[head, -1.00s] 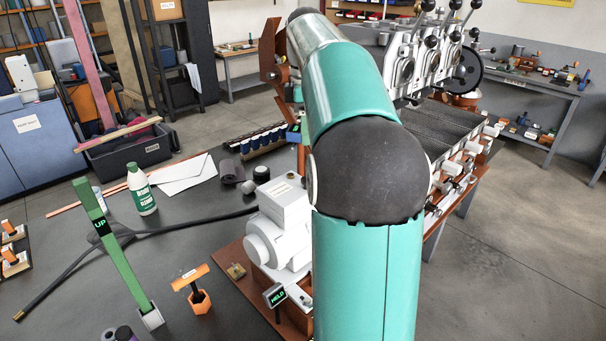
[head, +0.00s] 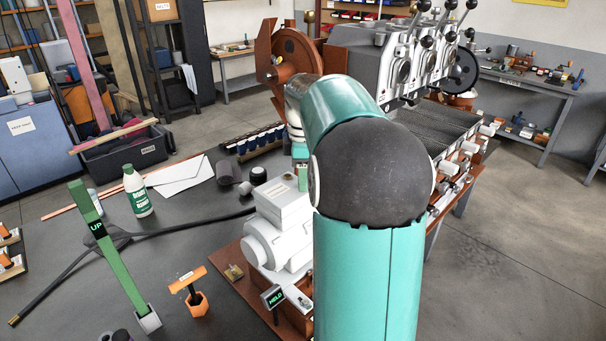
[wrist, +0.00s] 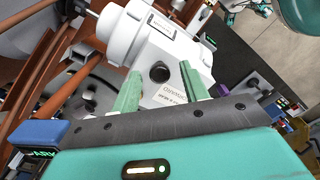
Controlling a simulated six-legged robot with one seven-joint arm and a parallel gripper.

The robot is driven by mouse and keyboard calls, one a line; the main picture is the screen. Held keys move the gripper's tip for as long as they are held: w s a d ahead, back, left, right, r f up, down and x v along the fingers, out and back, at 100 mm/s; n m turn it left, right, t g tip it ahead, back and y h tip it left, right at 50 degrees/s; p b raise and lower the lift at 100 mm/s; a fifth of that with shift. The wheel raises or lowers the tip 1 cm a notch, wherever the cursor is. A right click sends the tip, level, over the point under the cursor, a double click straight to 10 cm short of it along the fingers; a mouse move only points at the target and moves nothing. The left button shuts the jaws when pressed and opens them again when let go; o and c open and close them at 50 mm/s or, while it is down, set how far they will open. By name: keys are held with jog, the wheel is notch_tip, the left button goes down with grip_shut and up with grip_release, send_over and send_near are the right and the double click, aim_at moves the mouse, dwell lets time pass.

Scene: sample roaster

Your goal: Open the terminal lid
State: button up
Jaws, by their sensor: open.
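The white motor (head: 270,235) sits on a brown base, with a boxy terminal housing (head: 280,203) on top. In the wrist view, a pale lid-like face (wrist: 168,94) with printed lettering and a round black knob (wrist: 159,72) shows ahead of my gripper (wrist: 158,82). My gripper is open, its two green fingers on either side of the knob in the picture; I cannot tell if they touch it. In the head view a green finger of my gripper (head: 302,178) shows just behind the housing. The lid looks closed. My arm hides part of the motor's right side.
A small display (head: 273,297) reading "HELD" stands before the motor. A green lever (head: 112,255) marked "UP", an orange T-handle (head: 188,280), a black cable and a green-and-white bottle (head: 138,190) are on the dark tabletop at left. A roaster machine (head: 395,65) stands behind.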

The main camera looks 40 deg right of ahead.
grip_shut()
